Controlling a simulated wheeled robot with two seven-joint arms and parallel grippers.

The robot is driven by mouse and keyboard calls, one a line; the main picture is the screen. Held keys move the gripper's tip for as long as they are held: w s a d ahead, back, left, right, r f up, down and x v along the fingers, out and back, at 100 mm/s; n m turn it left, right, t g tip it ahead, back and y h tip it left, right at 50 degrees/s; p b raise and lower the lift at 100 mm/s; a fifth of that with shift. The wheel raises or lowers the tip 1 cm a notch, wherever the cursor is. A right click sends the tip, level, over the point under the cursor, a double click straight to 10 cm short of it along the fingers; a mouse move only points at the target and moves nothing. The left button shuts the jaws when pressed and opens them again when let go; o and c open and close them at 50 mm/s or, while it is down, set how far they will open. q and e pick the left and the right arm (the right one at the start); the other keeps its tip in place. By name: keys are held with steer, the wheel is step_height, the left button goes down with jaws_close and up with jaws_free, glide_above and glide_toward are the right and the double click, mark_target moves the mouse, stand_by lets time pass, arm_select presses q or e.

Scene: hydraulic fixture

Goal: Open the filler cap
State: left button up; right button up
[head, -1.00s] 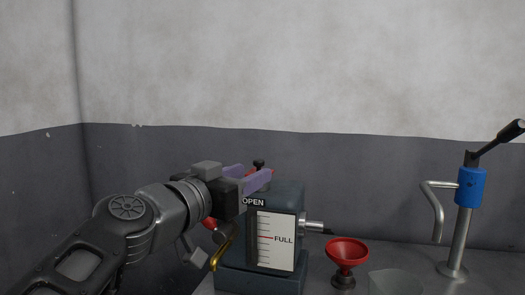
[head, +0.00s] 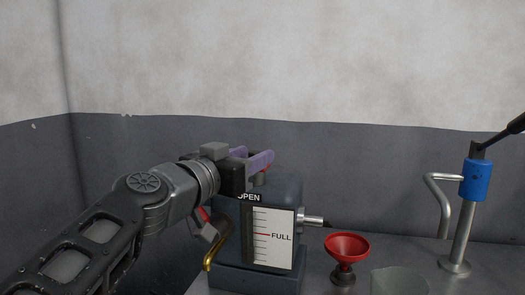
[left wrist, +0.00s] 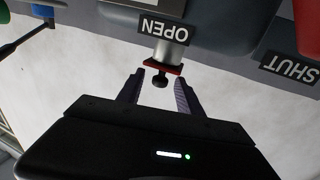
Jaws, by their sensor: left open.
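The filler cap is a red plate with a black knob on a short grey neck; it shows in the left wrist view (left wrist: 163,68), near an OPEN label. In the head view the neck (head: 260,179) stands on top of the dark grey tank (head: 227,278), and the cap is mostly hidden behind the purple fingers. My left gripper (head: 258,155) is open at the cap's height. In the left wrist view its fingers (left wrist: 159,80) lie on either side of the black knob, with gaps visible. My right gripper is not in view.
A red funnel (head: 346,246) and a clear container (head: 399,281) stand right of the tank. A blue-collared hand pump (head: 474,180) is farther right. A brass hook-shaped pipe (head: 210,257) is on the tank's left. A SHUT label (left wrist: 291,68) shows in the wrist view.

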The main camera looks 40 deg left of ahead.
arm_select(q)
steer(key=shift+w+a, duration=0.2)
steer(key=shift+w, duration=2.1)
steer(key=shift+c, duration=0.3)
jaws_close()
